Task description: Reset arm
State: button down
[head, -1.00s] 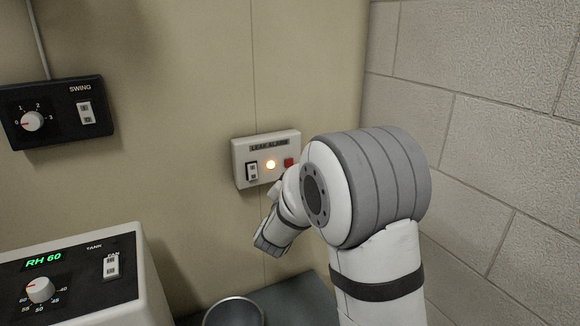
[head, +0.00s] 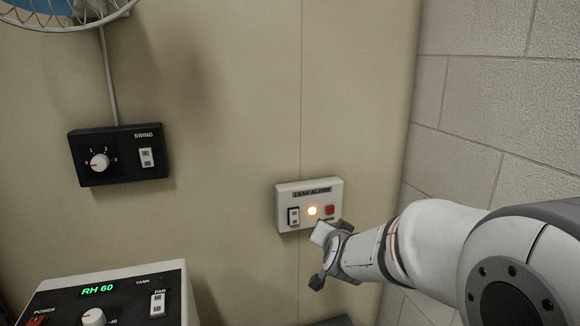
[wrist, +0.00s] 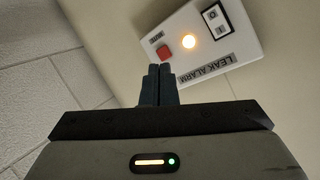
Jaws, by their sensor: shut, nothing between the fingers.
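My gripper (head: 318,281) is in front of the wall, just below the leak alarm box in the head view. The white leak alarm box (head: 284,220) has a rocker switch (head: 293,216), a lit amber lamp (head: 312,211) and a red button (head: 330,210). The same box (wrist: 232,30) shows upside down in the wrist view, with the red button (wrist: 164,53) just beyond the fingertips. I cannot tell whether they touch anything.
A black swing control box (head: 125,172) with a dial hangs on the wall at left, below a wire fan guard (head: 75,24). A unit reading RH 60 (head: 175,280) stands at lower left. A block wall (head: 475,90) bounds the right side.

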jog(key=s+d+n+g+p, duration=0.1)
jog(key=s+n+g+p, duration=0.1)
jog(key=s, duration=0.7)
jog(key=s+d+n+g+p, duration=0.2)
jog(key=s+g, duration=0.3)
jog(key=s, duration=0.5)
jog(key=s+d+r+n+g+p, duration=0.1)
jog(key=s+g, duration=0.3)
jog(key=s, duration=0.6)
jog(key=shift+d+n+p, duration=0.15)
jog(key=shift+n+p, duration=0.25)
jog(key=shift+p, duration=0.35)
